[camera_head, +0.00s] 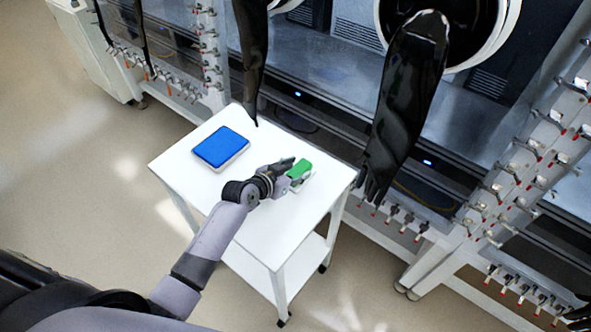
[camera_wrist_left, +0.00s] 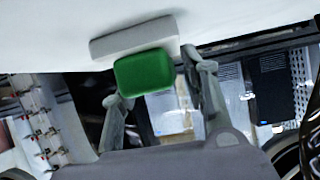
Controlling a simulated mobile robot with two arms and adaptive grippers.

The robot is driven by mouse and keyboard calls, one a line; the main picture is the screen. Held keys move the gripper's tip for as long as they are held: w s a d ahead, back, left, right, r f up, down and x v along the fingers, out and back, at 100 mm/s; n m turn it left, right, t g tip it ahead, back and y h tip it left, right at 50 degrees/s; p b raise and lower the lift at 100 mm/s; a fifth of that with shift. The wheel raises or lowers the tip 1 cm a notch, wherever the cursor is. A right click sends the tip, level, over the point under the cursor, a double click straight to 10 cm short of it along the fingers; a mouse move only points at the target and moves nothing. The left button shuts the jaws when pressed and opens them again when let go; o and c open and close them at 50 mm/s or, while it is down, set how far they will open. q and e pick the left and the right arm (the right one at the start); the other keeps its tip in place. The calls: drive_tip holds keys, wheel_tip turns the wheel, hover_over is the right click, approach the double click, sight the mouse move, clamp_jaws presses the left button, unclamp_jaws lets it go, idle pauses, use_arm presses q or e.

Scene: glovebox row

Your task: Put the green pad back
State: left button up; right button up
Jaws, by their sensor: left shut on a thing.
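The green pad (camera_head: 299,168) is at the fingers of my left gripper (camera_head: 291,177), over the right part of the white cart top. In the left wrist view the green pad (camera_wrist_left: 145,77) sits between the two fingers of my left gripper (camera_wrist_left: 158,88), which is shut on it. A pale grey block or holder (camera_wrist_left: 133,37) lies right beside the pad on the white surface. I cannot tell whether the pad touches it. Part of this holder (camera_head: 307,180) shows by the pad in the head view. My right gripper is not in view.
A blue pad in a white tray (camera_head: 221,148) lies on the left of the white cart top (camera_head: 243,117). Black gloves (camera_head: 405,95) hang from the glovebox beyond the cart, one close to its right corner. Valve rows (camera_head: 520,170) stand at the right. The cart's front part is bare.

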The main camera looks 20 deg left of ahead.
use_arm(q)
drive_tip(key=o, duration=1.1)
drive_tip(key=shift+o, duration=0.7)
drive_tip(key=shift+s, duration=0.1)
drive_tip(key=b+v, duration=0.1)
drive_tip(key=v, duration=1.1)
drive_tip(key=shift+d, duration=0.1)
